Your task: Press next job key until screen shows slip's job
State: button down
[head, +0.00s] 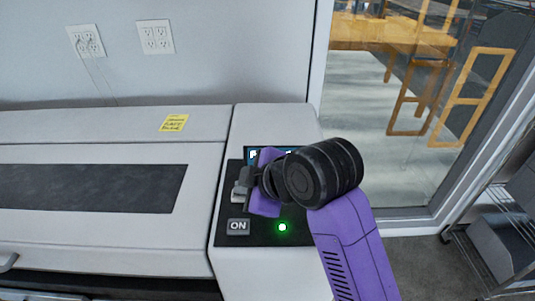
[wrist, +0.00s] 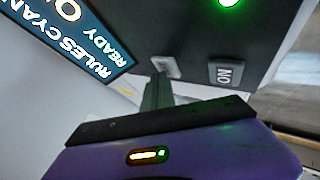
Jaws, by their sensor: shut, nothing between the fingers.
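The control panel (head: 262,238) on the white machine carries a screen (head: 252,155), largely hidden by my gripper in the head view. In the wrist view the screen (wrist: 75,40) is tilted and cut off; it reads "RULES CYAN" and "READY", plus a large character. A pale key (wrist: 166,67) lies just past my fingertips; its label is unreadable, and I cannot tell if they touch. My gripper (wrist: 157,90) is shut and empty over the panel; it also shows in the head view (head: 243,188). The yellow slip (head: 174,122) lies on the machine top; its writing is too small to read.
An ON key (head: 238,226) and a lit green light (head: 282,227) sit lower on the panel. The machine's long lid with a dark window (head: 90,188) extends left. A glass door (head: 400,110) stands at right, and a grey rack (head: 490,240) is beside it.

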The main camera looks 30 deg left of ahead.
dwell(0.5)
jog(key=shift+r+p, duration=0.4)
jog(key=shift+p, duration=0.05)
jog(key=shift+r, duration=0.1)
notch_tip(320, 180, up, 6)
jog(key=p, duration=0.5)
dwell(0.8)
